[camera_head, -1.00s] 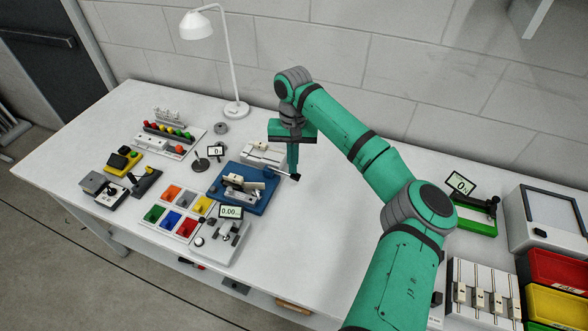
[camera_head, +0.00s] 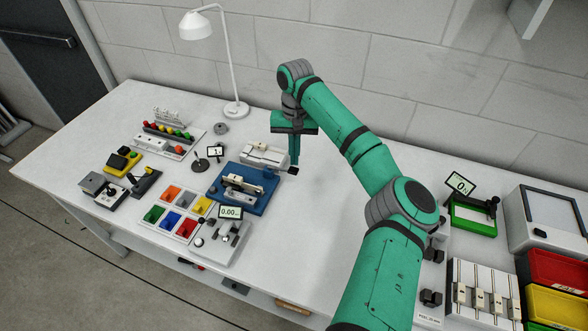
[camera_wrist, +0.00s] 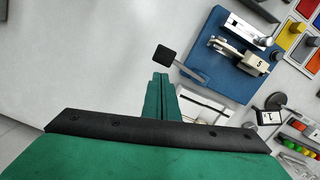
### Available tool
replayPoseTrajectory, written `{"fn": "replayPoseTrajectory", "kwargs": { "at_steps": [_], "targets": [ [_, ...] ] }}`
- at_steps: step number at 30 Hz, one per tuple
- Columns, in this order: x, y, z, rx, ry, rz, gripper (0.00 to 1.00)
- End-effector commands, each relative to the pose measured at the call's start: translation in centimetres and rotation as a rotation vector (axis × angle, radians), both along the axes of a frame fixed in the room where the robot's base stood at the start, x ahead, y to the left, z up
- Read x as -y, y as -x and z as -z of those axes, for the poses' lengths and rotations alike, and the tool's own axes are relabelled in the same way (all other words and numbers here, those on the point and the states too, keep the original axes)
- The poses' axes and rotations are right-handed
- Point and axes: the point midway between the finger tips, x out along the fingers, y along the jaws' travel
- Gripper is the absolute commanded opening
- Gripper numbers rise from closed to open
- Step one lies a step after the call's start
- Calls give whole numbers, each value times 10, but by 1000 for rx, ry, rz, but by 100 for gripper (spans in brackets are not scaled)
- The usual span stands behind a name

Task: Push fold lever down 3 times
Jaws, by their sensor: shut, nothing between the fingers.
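The blue fixture (camera_head: 226,203) stands on the white table and carries a pale hinged block (camera_head: 243,182). Its grey lever ends in a black knob (camera_head: 293,171), which sticks out to the right. In the wrist view the knob (camera_wrist: 167,56) lies just beyond my fingertips, with the lever arm (camera_wrist: 189,70) running to the blue plate (camera_wrist: 211,70). My green gripper (camera_head: 294,162) is shut and empty, pointing down just above the knob in the head view. The wrist view (camera_wrist: 161,77) shows no clear contact. A small counter display (camera_head: 216,151) behind the fixture appears to read 1.
A white device (camera_head: 264,155) stands behind the fixture, close to my gripper. A white lamp (camera_head: 236,108) stands at the back. The table right of the knob is clear.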

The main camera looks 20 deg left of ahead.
Motion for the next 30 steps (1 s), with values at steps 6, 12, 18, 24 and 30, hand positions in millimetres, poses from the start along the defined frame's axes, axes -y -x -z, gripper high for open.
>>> {"fn": "replayPoseTrajectory", "kwargs": {
  "at_steps": [6,12,18,24,30],
  "targets": [
    [-1,-4,-31,2,-1,1,0],
    [-2,-8,-69,2,-1,1,0],
    [-4,-10,-95,1,1,-3,0],
    [-2,-11,-104,0,0,1,0],
    [1,-12,-104,0,0,5,0]
  ]
}}
